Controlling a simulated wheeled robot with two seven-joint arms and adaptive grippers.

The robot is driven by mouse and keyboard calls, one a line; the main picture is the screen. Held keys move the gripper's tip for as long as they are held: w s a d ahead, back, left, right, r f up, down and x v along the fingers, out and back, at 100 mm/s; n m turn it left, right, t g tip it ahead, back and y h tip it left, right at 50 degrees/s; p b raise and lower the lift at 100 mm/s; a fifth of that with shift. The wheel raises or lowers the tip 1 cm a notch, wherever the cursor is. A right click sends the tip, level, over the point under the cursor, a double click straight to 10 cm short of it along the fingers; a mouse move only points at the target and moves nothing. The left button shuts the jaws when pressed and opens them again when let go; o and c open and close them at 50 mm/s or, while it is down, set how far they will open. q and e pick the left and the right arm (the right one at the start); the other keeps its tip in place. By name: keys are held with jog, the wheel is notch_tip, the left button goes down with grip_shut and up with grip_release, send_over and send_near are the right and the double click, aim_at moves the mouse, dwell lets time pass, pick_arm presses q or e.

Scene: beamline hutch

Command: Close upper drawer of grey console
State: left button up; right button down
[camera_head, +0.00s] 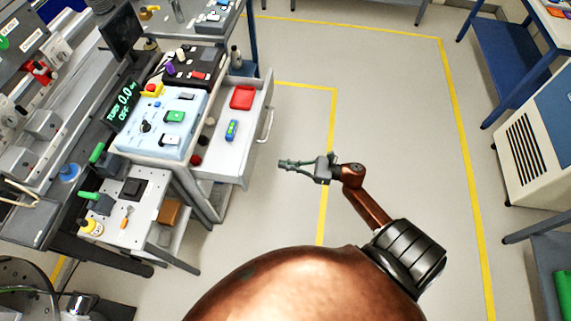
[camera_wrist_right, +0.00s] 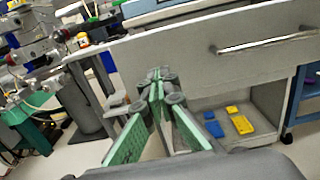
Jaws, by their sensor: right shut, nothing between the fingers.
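The grey console (camera_head: 126,148) stands at the left of the head view. Its upper drawer (camera_head: 218,162) is pulled out to the right, with the interior showing. The drawer's bar handle (camera_head: 266,126) is on its outer front. In the right wrist view the drawer front (camera_wrist_right: 180,52) and its handle (camera_wrist_right: 265,43) face me. My right gripper (camera_head: 282,163) is shut and empty, just right of the drawer's near front corner. In the right wrist view its fingertips (camera_wrist_right: 157,75) overlap the lower part of the drawer front; contact cannot be told. My left gripper is out of view.
A control panel (camera_head: 160,120) tops the console. Floor to the right, with yellow lines, is clear.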

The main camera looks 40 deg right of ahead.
aim_at(250, 160)
jog(key=x, duration=0.9)
jog(key=shift+w+a, duration=0.1)
jog(key=shift+w, duration=0.1)
jog(key=shift+w+a, duration=0.35)
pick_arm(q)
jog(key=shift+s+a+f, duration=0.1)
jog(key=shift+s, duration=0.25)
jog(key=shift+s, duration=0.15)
pick_arm(e)
jog(key=shift+w+f, duration=0.1)
jog(key=shift+w, duration=0.05)
